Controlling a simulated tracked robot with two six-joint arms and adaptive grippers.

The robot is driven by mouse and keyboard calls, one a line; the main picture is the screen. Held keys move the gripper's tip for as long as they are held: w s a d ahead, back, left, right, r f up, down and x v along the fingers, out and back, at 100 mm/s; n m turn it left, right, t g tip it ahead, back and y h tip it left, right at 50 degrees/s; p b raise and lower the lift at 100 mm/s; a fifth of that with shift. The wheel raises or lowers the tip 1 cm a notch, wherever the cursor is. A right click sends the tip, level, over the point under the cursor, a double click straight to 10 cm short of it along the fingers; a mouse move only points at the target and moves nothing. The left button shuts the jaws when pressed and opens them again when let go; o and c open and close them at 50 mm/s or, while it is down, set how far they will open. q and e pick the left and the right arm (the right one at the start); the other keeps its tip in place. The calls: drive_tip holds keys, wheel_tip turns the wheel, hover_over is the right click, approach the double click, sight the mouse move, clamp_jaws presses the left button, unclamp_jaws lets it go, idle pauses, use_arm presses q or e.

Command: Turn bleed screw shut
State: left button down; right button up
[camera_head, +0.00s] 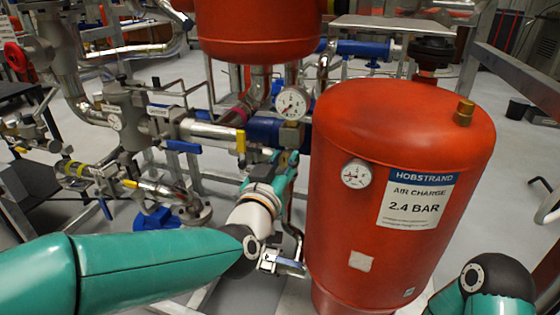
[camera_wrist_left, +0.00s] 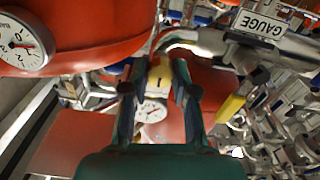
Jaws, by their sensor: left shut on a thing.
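My left gripper (camera_head: 286,156) reaches up beside the red air vessel (camera_head: 400,150), just below a dial gauge (camera_head: 292,102) and its brass-coloured block (camera_head: 291,135). In the left wrist view the two fingers of my left gripper (camera_wrist_left: 157,92) stand on either side of a small yellow-brass piece (camera_wrist_left: 157,82), which I take to be the bleed screw. The gripper is shut on it. The fingers hide most of the screw, so its turn angle cannot be read. The right gripper is out of view; only part of my right arm shows at the lower right.
A yellow valve handle (camera_head: 241,142) and a blue lever (camera_head: 183,146) sit on pipework left of the gripper. A second red vessel (camera_head: 258,28) hangs above. The red air vessel, with its own gauge (camera_head: 356,173), stands close on the right. Clear floor (camera_head: 525,150) lies at far right.

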use_arm(q)
drive_tip(key=c, duration=1)
unclamp_jaws()
drive_tip(key=shift+w+f, duration=0.1)
drive_tip(key=shift+f, duration=0.4)
drive_tip(key=shift+o, duration=0.5)
drive_tip(key=shift+r, duration=0.25)
drive_tip(key=v, duration=1.2)
